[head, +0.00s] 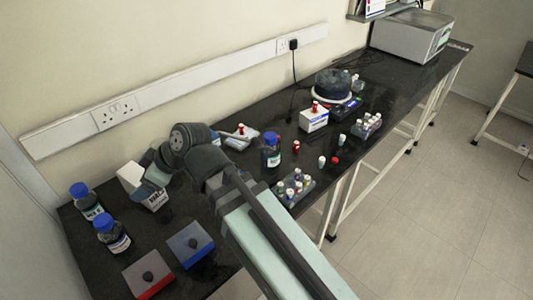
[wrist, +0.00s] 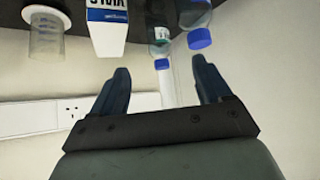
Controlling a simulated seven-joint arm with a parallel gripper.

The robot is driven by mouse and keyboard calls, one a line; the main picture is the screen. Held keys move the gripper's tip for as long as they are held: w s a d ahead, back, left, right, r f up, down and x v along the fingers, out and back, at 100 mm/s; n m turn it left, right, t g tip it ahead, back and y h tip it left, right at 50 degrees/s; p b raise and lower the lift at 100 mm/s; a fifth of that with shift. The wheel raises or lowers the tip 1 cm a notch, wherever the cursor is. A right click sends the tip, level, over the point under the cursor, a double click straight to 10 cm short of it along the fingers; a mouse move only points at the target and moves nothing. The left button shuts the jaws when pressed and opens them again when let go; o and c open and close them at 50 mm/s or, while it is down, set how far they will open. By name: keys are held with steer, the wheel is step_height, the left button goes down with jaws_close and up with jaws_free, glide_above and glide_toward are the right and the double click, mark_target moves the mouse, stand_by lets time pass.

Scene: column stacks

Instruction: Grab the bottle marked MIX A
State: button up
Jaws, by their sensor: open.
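Three blue-capped bottles show in the head view. One bottle (head: 89,205) stands at the far left against the wall, a second bottle (head: 115,239) is just in front of it, and a third bottle (head: 271,156) stands mid-bench. Their labels are too small to read, so I cannot tell which is MIX A. In the wrist view, two blue-capped bottles, one (wrist: 158,33) with a greenish label and another (wrist: 194,14), appear upside down beyond my fingertips. My gripper (wrist: 160,77) is open and empty, apart from them. In the head view its fingers are not clearly visible.
A white vials box (head: 152,197) stands by my wrist; it shows in the wrist view (wrist: 106,30) beside a clear cup (wrist: 45,38). A red-based box (head: 148,275) and a blue box (head: 190,243) sit in front. A vial rack (head: 294,188) and loose vials lie right.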

steer(key=w+d+r+m+t, duration=0.3)
steer(key=w+d+m+t, duration=0.1)
steer(key=w+d, duration=1.35)
steer(key=n+g+h, duration=0.3)
steer(key=g+h, duration=0.1)
steer(key=h, duration=0.1)
glide_above(271, 135)
steer(key=d, duration=0.2)
steer(key=f, duration=0.3)
steer(key=s+f, duration=0.1)
steer(key=f, duration=0.1)
steer(key=shift+f, duration=0.25)
steer(key=shift+w+x, duration=0.15)
steer(key=shift+x, duration=1.45)
steer(key=shift+w+x, duration=0.15)
steer(key=shift+x, duration=1.45)
steer(key=shift+c, duration=0.2)
jaws_close()
